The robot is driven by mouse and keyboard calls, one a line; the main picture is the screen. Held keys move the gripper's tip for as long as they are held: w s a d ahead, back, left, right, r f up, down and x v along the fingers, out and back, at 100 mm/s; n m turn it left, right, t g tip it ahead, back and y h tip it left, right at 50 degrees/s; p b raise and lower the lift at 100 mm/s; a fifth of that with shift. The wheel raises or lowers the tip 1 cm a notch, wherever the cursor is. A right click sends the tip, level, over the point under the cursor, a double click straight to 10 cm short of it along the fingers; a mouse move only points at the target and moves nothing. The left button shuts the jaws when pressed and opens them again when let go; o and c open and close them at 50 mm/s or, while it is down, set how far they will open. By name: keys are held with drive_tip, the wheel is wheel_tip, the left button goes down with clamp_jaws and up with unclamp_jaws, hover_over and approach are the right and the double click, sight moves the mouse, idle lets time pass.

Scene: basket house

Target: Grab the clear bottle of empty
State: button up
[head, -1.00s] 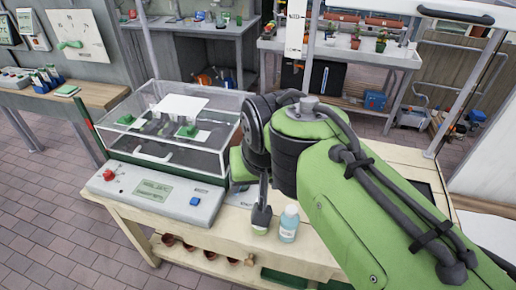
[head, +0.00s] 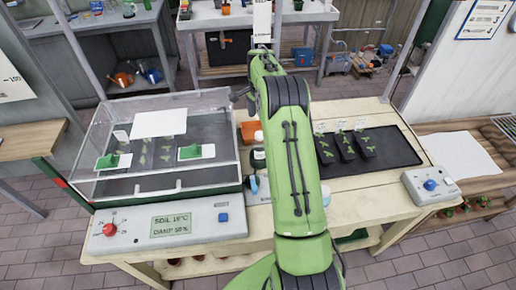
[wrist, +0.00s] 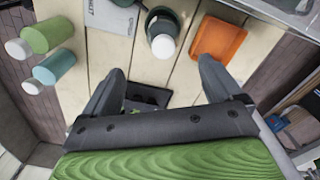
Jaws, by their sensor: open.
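In the wrist view a green bottle (wrist: 46,36) and a light blue bottle (wrist: 55,66), both with white caps, are at the left on the wooden bench top. A dark item with a round white top (wrist: 163,42) is ahead of my gripper (wrist: 160,68). My gripper is open, its two fingers apart with nothing held between them. The two bottles lie to the left of the fingers, clear of them. In the head view the light blue bottle (head: 252,186) shows partly beside my arm, which hides things behind it. I cannot tell which one is the clear, empty bottle.
An orange tray (wrist: 218,40) lies right of the white-topped item. A clear-walled seedling case (head: 110,150) with a control panel (head: 185,222) fills the bench's left. A black seedling tray (head: 395,150) and a grey control box (head: 430,186) are on the right.

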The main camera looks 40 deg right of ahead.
sight(259, 141)
drive_tip(key=f, duration=1.2)
drive_tip(key=shift+w+f, duration=0.2)
drive_tip(key=shift+w, duration=0.15)
drive_tip(key=c, duration=1.1)
drive_tip(key=shift+r, duration=0.15)
